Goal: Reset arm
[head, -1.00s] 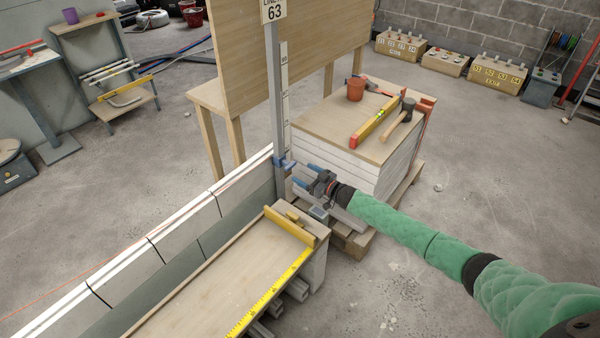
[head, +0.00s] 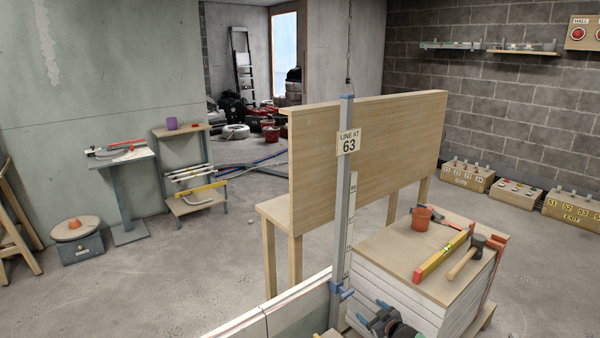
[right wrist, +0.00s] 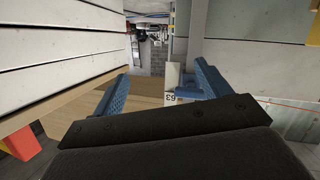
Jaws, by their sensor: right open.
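My right gripper (head: 368,308) shows at the bottom of the head view, just right of the grey upright post (head: 345,210). It is open and looks empty. A blue slider (head: 338,291) sits low on the post, close to the gripper; I cannot tell whether they touch. A sign reading 63 (head: 348,142) is fixed high on the post. In the right wrist view the two blue fingers (right wrist: 163,82) stand apart, with the sign (right wrist: 170,97) upside down beyond them. Most of my right arm is below the head frame. My left gripper is not in view.
A board-topped stack (head: 400,258) right of the post carries a red-brown cup (head: 421,218), a yellow level (head: 441,257) and a hammer (head: 467,256). A large wooden panel (head: 385,150) stands behind the post. Open floor lies left.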

